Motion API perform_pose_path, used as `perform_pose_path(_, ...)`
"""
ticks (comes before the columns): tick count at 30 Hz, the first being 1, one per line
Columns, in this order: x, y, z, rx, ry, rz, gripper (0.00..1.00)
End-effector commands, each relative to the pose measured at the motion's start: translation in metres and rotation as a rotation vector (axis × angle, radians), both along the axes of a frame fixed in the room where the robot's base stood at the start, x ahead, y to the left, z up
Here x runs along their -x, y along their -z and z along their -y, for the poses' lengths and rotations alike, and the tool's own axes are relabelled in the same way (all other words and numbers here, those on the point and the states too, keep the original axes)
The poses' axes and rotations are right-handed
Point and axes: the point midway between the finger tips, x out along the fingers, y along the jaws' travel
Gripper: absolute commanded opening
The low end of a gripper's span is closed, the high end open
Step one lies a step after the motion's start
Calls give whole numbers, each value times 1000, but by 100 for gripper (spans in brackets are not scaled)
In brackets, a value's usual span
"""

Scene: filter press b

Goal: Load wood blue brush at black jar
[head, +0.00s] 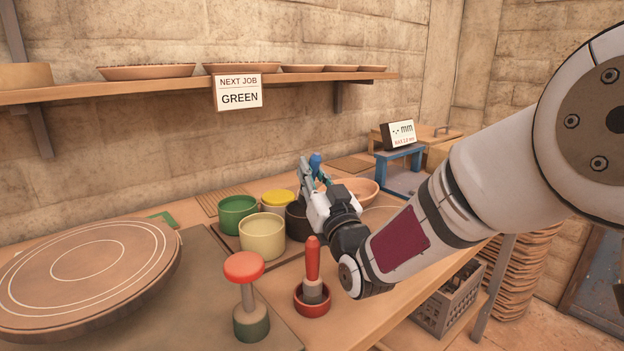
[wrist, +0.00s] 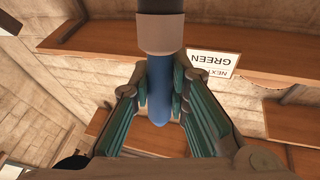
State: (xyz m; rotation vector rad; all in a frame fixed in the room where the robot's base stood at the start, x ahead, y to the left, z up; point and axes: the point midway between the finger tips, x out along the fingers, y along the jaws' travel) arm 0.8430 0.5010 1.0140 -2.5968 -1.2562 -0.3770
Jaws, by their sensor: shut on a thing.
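My gripper (head: 314,180) is shut on the blue brush (head: 316,160), just above and beside the black jar. In the wrist view the brush (wrist: 158,100) is between the two finger pads, with its blue part lowest in the picture, then a pale grey band and a dark end at the top edge. The black jar (head: 297,222) stands on the bench behind my gripper, its right side hidden by it. The brush appears clear of the jar in the head view.
Green (head: 237,215), yellow-topped (head: 279,201) and cream (head: 262,237) jars crowd the black jar. A red-handled tool stands in a red dish (head: 312,302); a red-topped tool (head: 245,268) is nearer. A bowl (head: 356,189) sits behind my gripper. A turntable (head: 85,275) fills the left.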

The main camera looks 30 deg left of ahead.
Motion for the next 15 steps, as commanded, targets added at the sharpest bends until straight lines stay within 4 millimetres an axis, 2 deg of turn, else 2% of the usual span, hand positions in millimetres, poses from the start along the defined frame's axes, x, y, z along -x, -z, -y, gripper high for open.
perform_pose_path(15, 0, -39, 1, -2, 2, 2, 0)
